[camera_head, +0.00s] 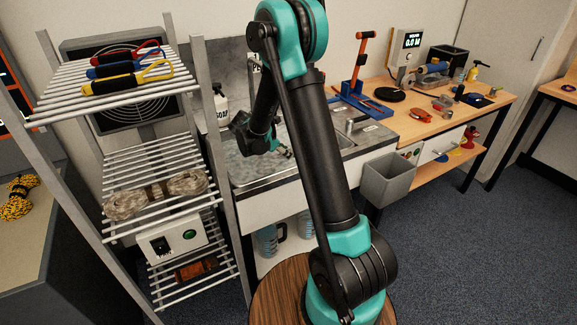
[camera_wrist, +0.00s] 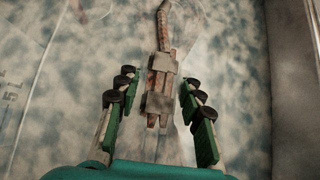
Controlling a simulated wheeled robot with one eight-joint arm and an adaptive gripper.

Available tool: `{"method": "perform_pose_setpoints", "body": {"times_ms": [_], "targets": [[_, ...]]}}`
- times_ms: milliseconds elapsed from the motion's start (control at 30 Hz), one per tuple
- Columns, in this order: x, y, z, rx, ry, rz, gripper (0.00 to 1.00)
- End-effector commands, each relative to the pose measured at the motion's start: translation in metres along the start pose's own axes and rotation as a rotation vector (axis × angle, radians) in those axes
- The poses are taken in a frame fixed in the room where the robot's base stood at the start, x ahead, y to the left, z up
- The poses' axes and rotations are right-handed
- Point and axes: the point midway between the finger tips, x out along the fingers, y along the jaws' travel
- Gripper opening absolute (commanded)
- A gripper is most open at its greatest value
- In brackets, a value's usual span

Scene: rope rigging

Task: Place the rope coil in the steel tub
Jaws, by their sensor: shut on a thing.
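My gripper (camera_head: 272,146) hangs low over the mottled grey steel tub (camera_head: 243,172). In the wrist view its green-padded fingers (camera_wrist: 157,95) stand on both sides of a narrow brown thing with grey bands (camera_wrist: 160,85) and a twisted, rope-like tail pointing away. I cannot tell whether this is the rope coil. Blotchy blue-grey tub metal (camera_wrist: 230,60) fills the view behind it. A beige rope hank (camera_head: 155,193) lies on the middle rack shelf. A yellow-black rope coil (camera_head: 17,198) lies on a surface at the far left.
The wire rack (camera_head: 120,175) stands left of the tub, with coloured-handled tools (camera_head: 127,75) on top. A soap bottle (camera_head: 221,102) is behind the tub. A grey bin (camera_head: 388,179) hangs at the counter's front. A wooden bench (camera_head: 408,125) with tools stands to the right.

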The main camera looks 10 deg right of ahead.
Motion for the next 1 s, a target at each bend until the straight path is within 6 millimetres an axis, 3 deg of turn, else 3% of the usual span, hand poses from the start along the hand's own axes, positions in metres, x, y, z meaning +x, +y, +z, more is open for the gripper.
{"method": "perform_pose_setpoints", "body": {"times_ms": [600,967,1000], "targets": [[0.040,0.000,-0.040,0.000,-0.001,0.000,0.00],[0.043,0.000,-0.042,0.000,-0.001,0.000,0.00],[0.043,0.000,-0.043,0.000,0.000,0.000,0.40]]}}
